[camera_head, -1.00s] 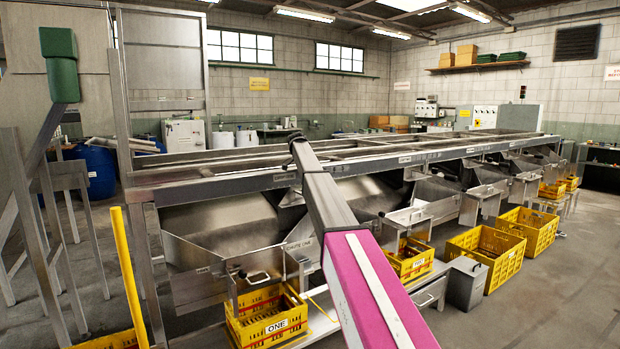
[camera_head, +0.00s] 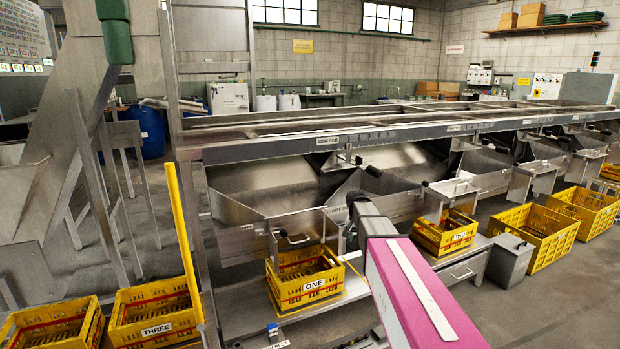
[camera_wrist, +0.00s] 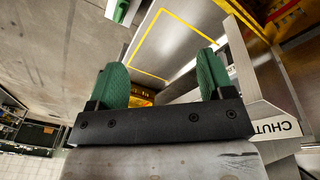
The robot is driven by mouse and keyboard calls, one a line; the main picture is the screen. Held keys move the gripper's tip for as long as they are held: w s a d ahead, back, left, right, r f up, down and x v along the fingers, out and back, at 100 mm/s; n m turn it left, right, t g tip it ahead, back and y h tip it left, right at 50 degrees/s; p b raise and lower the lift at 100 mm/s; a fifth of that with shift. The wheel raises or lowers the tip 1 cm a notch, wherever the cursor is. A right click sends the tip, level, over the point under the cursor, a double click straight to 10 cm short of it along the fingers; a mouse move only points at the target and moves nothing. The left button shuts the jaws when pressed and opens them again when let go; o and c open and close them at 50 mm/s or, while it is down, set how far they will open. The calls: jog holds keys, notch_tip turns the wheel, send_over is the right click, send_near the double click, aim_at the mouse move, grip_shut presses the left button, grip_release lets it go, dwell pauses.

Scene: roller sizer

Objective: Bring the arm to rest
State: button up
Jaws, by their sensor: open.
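My arm, with a magenta cover, reaches from the bottom right of the head view towards the sizer's front. Its far end is beside the chute plates, and the fingers cannot be made out there. In the wrist view my gripper (camera_wrist: 162,76) shows two green fingertips set wide apart, with nothing held between them. Beyond them is a metal surface with a yellow outlined rectangle (camera_wrist: 136,66). A chute plate with an upside-down label (camera_wrist: 277,127) is close on the right.
Yellow crate ONE (camera_head: 313,286) stands on the low bench left of my arm, and crate TWO (camera_head: 459,240) right of it. Crate THREE (camera_head: 156,332) is at the lower left, beside a yellow post (camera_head: 183,235). The long metal sizer (camera_head: 400,133) blocks the space behind. Open floor lies at lower right.

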jog(key=s+f+n, duration=0.2)
jog(key=s+f, duration=0.2)
jog(key=s, duration=0.9)
jog(key=s+a+f+n+y, duration=0.1)
jog(key=s+f+n, duration=0.2)
jog(key=s, duration=1)
notch_tip(320, 180, down, 2)
jog(key=shift+s+f+g+y, duration=0.15)
jog(key=shift+s+g+y, duration=0.15)
jog(key=shift+s+g, duration=0.1)
